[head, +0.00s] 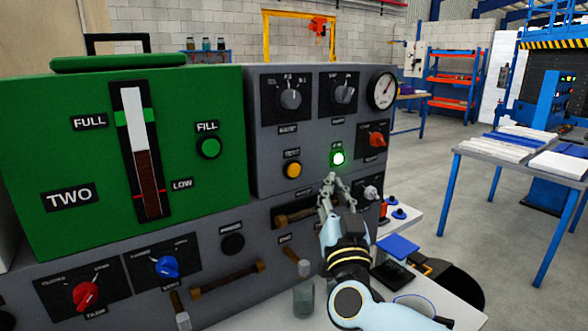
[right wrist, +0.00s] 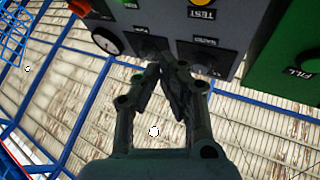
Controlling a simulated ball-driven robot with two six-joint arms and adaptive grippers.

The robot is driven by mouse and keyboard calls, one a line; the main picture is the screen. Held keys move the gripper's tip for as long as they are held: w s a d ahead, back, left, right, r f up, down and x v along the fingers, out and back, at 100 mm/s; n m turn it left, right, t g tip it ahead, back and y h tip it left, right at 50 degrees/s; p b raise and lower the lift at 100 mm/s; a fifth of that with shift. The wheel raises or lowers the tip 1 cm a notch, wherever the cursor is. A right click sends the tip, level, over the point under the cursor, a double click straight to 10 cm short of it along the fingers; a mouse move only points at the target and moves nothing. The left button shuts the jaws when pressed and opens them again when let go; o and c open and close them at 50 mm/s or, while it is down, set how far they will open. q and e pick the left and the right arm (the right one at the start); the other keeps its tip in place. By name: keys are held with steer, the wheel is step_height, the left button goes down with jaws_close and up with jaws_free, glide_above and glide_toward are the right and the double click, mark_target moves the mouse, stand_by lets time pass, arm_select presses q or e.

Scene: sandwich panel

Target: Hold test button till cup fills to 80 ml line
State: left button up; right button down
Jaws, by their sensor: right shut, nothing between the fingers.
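The yellow test button (head: 293,169) is on the grey panel, under a small label; it also shows at the top edge of the right wrist view (right wrist: 203,2), beside the word TEST. A round green light (head: 338,158) glows to its right. My right gripper (head: 332,181) is shut and empty, its fingertips just below the green light and right of the yellow button. My left gripper is not in view.
A green tank (head: 60,130) with a level gauge (head: 148,180) and a FILL button (head: 209,147) stands at the left. Knobs, a dial (head: 383,90) and brown handles (head: 230,280) stick out of the panel. A blue pad (head: 398,248) lies on the bench at right.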

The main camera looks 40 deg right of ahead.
mark_target(294, 170)
steer(key=shift+w+d+b, duration=0.15)
steer(key=shift+w+b, duration=0.35)
steer(key=shift+w, duration=0.95)
steer(key=shift+w+d+b, duration=0.15)
steer(key=shift+w+b, duration=0.4)
steer(key=shift+w, duration=0.95)
steer(key=shift+w+d+b, duration=0.15)
steer(key=shift+w+b, duration=0.35)
steer(key=shift+w, duration=0.95)
steer(key=shift+w, duration=0.1)
steer(key=shift+w, duration=0.3)
steer(key=shift+w, duration=0.4)
stand_by(2.8)
